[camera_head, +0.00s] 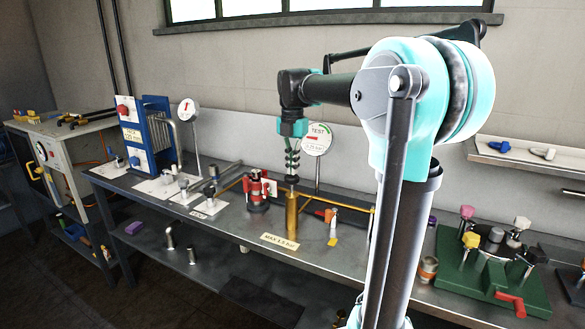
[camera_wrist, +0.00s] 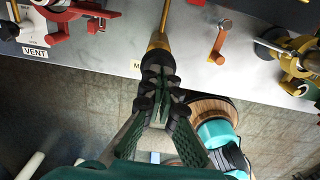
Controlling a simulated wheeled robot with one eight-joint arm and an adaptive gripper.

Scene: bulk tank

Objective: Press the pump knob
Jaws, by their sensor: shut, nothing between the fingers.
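A brass upright cylinder (camera_head: 291,215) stands on the bench behind a label reading "MAX 2.5 bar" (camera_head: 280,241). It has a dark cap (camera_head: 292,179) on top, which looks like the pump knob. My gripper (camera_head: 292,172) points down right over this cap, its fingers shut and empty. I cannot tell whether the fingertips touch the cap.
A red clamp-like fitting (camera_head: 257,190) stands left of the cylinder, and a round TEST gauge (camera_head: 316,139) behind it. An orange-handled lever (camera_head: 331,215) is to the right. A green fixture (camera_head: 480,275) with several knobs is at far right. The bench front is mostly clear.

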